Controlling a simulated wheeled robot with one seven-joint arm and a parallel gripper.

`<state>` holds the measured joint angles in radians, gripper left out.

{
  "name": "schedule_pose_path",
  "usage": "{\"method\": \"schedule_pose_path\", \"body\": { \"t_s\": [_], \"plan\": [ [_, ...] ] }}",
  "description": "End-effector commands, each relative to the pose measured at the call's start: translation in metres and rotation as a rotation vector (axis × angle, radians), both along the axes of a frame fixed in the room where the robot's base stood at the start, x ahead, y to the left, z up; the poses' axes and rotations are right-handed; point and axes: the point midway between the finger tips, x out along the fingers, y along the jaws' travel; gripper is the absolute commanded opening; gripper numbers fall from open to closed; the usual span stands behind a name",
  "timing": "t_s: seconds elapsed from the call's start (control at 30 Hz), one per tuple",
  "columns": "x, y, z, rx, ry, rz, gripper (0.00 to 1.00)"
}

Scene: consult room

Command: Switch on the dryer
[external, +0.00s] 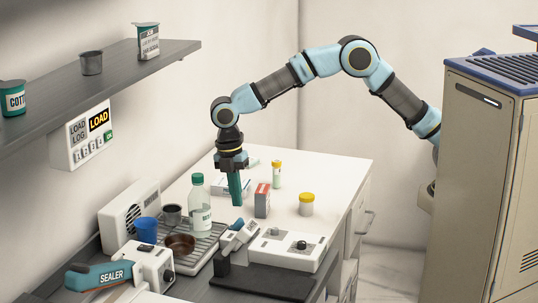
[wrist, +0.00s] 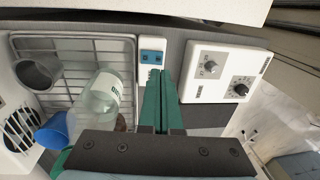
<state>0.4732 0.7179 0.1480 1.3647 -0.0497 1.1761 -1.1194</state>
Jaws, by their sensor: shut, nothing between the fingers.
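No label reads "dryer". A white box with a round dark grille (external: 130,212) stands against the left wall beside a wire rack (external: 205,250); its grille also shows in the wrist view (wrist: 18,130). A narrow white unit with a blue panel (wrist: 152,57) lies between the rack and a white box with two knobs (wrist: 225,75). That knob box also shows in the external view (external: 287,248). My gripper (external: 236,202) points down, shut and empty, above the bench behind the knob box. In the wrist view its green fingertips (wrist: 162,73) overlap the narrow unit's edge; contact cannot be told.
A clear bottle (external: 199,212) stands close left of my gripper; a small red-and-grey box (external: 262,200) and a yellow-lidded jar (external: 306,204) stand to its right. A sealer (external: 100,275) is at front left. The bench's right side is mostly clear.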

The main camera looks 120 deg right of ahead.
Motion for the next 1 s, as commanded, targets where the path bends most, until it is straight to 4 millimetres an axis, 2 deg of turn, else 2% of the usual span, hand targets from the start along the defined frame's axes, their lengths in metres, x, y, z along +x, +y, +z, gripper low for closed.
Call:
{"method": "schedule_pose_path", "body": {
  "t_s": [0.2, 0.4, 1.0],
  "plan": [
    [-0.004, 0.004, -0.036, 0.002, 0.004, 0.001, 0.00],
    [-0.005, 0.005, -0.054, 0.000, 0.001, 0.001, 0.00],
    [-0.007, 0.007, -0.064, 0.000, 0.001, 0.000, 0.00]
  ]
}}
